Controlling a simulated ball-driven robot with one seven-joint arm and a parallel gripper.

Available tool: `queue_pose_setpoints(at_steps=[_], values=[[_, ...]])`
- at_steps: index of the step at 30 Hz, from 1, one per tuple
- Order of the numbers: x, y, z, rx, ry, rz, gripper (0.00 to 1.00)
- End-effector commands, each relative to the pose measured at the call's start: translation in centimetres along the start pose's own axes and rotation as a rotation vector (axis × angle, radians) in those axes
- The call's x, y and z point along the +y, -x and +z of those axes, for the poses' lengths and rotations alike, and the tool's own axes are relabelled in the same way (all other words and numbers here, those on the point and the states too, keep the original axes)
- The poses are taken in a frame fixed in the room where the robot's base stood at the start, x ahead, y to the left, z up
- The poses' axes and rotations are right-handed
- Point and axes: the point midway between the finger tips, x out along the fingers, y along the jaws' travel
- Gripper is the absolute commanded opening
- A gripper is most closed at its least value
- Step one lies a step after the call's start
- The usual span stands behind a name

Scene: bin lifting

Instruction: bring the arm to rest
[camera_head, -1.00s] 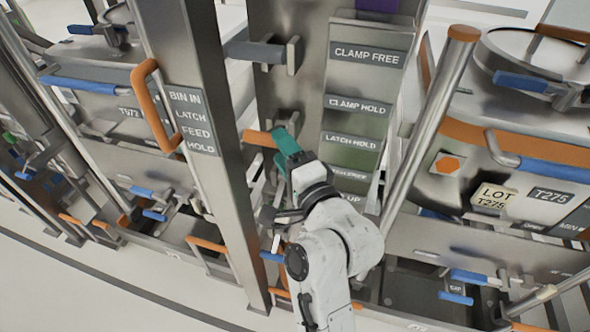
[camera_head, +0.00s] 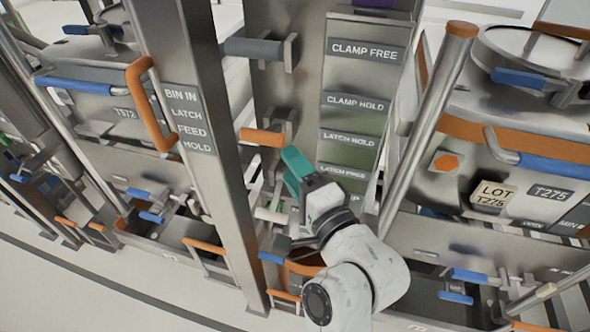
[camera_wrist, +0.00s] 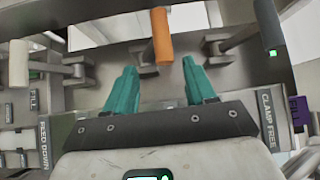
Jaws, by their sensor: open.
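My gripper (camera_head: 290,172) has teal fingers and is in front of the metal column, below an orange-handled lever (camera_head: 263,137). In the wrist view my gripper (camera_wrist: 158,88) is open, its two fingers spread apart with nothing between them. The orange lever (camera_wrist: 161,36) shows ahead of the fingers, near the middle of the gap. In the head view the fingers overlap each other and appear apart from the lever handle.
A grey-handled lever (camera_head: 255,48) sits higher on the column. A label panel (camera_head: 362,52) reads CLAMP FREE and CLAMP HOLD. A post with an orange handle (camera_head: 152,105) stands left. A slanted metal bar (camera_head: 430,125) and a bin labelled T275 (camera_head: 548,193) are right.

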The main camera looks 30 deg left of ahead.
Motion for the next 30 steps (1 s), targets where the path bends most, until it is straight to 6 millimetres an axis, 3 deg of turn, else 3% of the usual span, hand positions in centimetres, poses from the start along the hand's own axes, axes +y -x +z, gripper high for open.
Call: queue_pose_setpoints(at_steps=[9, 14, 17, 22, 26, 30], values=[[0.0, 0.0, 0.0, 0.000, 0.000, 0.000, 0.55], [3.9, 3.4, -2.8, 0.043, 0.111, 0.131, 0.55], [8.0, 7.6, -5.5, 0.075, 0.229, 0.288, 0.55], [14.7, 16.8, -8.9, 0.087, 0.404, 0.592, 0.55], [18.9, 24.7, -10.1, 0.057, 0.490, 0.827, 0.55], [22.4, 33.8, -9.7, -0.017, 0.534, 1.074, 0.55]])
